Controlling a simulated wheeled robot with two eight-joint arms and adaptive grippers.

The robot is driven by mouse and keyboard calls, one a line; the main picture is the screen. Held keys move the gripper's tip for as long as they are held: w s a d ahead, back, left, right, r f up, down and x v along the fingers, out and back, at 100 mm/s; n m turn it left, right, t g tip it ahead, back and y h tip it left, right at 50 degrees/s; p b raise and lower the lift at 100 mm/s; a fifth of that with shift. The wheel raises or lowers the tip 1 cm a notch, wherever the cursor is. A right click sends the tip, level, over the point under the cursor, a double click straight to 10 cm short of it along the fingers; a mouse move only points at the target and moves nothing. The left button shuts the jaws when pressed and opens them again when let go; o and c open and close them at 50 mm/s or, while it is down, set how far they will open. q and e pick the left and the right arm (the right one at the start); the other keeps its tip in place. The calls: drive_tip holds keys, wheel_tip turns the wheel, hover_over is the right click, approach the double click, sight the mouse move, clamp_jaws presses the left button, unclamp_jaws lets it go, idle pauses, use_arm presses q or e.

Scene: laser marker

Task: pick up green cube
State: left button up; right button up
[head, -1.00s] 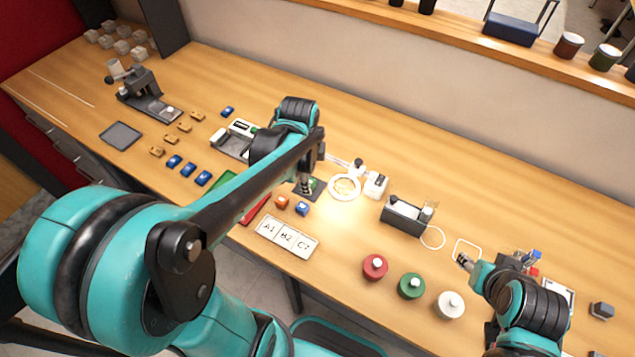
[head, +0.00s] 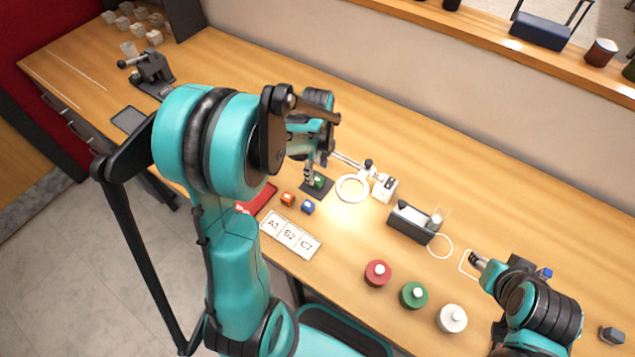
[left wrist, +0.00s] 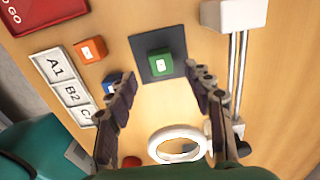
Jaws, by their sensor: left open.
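The green cube (head: 318,181) sits on a dark square pad (head: 314,192) beside the white ring. In the left wrist view the green cube (left wrist: 160,62) lies on the pad (left wrist: 173,41), beyond and between the fingertips. My left gripper (head: 312,172) is just at the cube from above. In the left wrist view the left gripper (left wrist: 160,85) is open and empty, its two fingers apart. My right gripper (head: 475,260) is low at the right, near a white wire loop; its jaw gap is too small to make out.
An orange cube (head: 288,198) and a blue cube (head: 307,207) stand close in front of the pad. A white label card (head: 290,235) and a red tray (head: 262,199) lie nearby. The white ring (head: 352,188) and its stand are right of the pad.

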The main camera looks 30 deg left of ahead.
sight(317, 179)
use_arm(q)
wheel_tip(317, 179, down, 4)
drive_tip(key=shift+w+f+b, duration=0.1)
drive_tip(key=shift+b, duration=0.55)
drive_tip(key=c, duration=1)
drive_tip(key=shift+r, duration=0.2)
